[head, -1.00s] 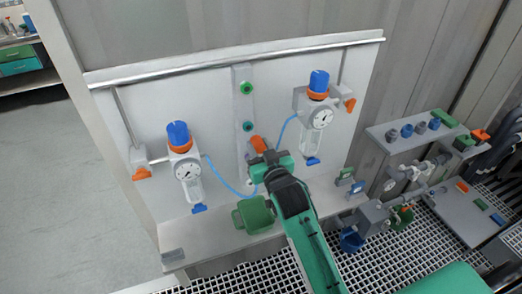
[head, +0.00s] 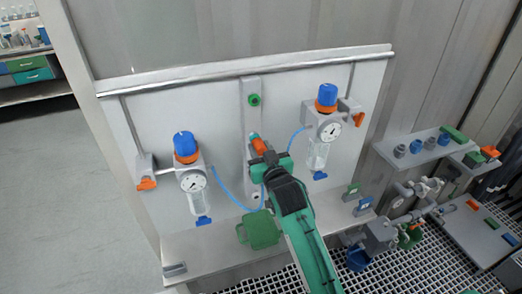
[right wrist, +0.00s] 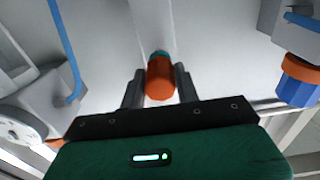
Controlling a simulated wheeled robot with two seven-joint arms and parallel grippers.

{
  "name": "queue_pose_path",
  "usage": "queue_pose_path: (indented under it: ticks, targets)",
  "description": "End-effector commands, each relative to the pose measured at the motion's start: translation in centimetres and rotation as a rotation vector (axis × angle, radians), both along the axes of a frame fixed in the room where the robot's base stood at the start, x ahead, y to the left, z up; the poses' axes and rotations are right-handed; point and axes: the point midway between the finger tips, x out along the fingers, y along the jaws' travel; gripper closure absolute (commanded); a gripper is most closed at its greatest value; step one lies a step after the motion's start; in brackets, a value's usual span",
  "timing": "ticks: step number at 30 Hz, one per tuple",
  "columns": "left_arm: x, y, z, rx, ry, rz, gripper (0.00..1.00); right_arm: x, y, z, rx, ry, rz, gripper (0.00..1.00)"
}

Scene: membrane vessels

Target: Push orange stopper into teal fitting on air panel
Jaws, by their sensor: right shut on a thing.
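The orange stopper (head: 260,146) is between the fingers of my right gripper (head: 264,152), which is shut on it in front of the panel's middle strip. In the right wrist view the stopper (right wrist: 160,80) sits between the two dark fingers (right wrist: 160,88), its far end at the teal fitting. The teal fitting (head: 254,136) shows only as a small edge beyond the stopper, and also in the wrist view (right wrist: 160,53). The stopper lines up with the fitting and seems to meet it; how deep it sits is hidden. The white air panel (head: 225,115) stands upright. My left gripper is not in view.
A green fitting (head: 254,99) is above on the same strip. Blue-topped regulators with gauges stand left (head: 187,160) and right (head: 325,110), joined by a blue hose (head: 228,193). A green container (head: 260,230) is on the ledge below my arm.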

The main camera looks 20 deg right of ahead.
Motion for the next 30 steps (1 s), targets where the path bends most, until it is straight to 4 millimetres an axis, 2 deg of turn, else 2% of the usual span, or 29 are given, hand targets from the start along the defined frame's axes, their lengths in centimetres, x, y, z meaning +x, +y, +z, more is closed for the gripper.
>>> queue_pose_path:
  ticks: [30]
  targets:
    - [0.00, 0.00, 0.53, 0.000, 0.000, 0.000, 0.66, -0.02, 0.00, 0.06, 0.000, -0.001, 0.000, 1.00]
